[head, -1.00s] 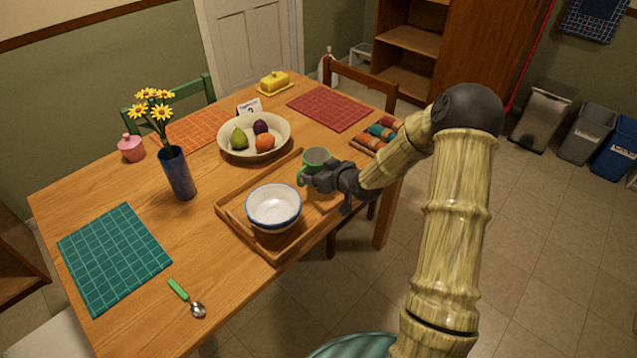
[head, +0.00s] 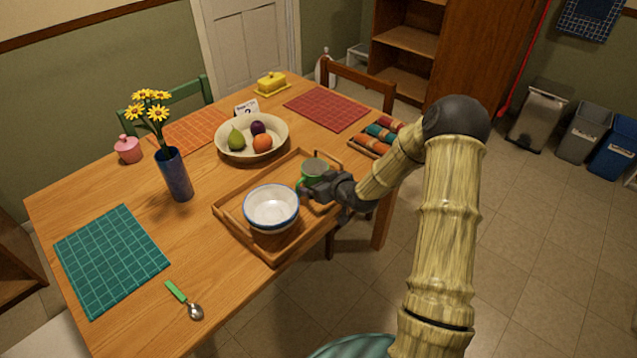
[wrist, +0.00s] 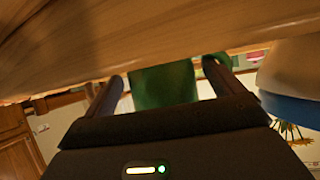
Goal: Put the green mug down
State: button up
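The green mug (head: 309,176) is upright at the back right part of the wooden tray (head: 228,218), right behind the bowl. I cannot tell for certain whether its base touches the tray floor. My gripper (head: 315,189) is low at the mug's near right side. In the wrist view the mug (wrist: 163,86) is between my two fingers, with a narrow gap visible on each side, so the gripper looks open around it. The mug's lower part is partly hidden by my gripper in the head view.
A white, blue-rimmed bowl (head: 271,208) stands in the tray close to the mug. A fruit bowl (head: 226,146) is behind the tray, and a rack of jars (head: 376,138) is to the right. A blue flower vase (head: 174,175) stands left. The table between vase and tray is clear.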

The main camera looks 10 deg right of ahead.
jog(key=shift+r, duration=0.1)
jog(key=shift+r, duration=0.15)
jog(key=v, duration=1.2)
jog(key=shift+s, duration=0.1)
jog(key=s+a+r+m+g+h, duration=0.1)
jog(key=s+r+m+g+h, duration=0.1)
jog(key=s, duration=0.8)
jog(key=s+a+r+m+g+h, duration=0.2)
jog(key=s+g, duration=0.4)
jog(key=s, duration=0.4)
notch_tip(320, 180, up, 2)
jog(key=shift+s+a+r+m+g+h, duration=0.1)
jog(key=shift+s+a+m+g+h, duration=0.2)
jog(key=shift+a+m+h, duration=0.15)
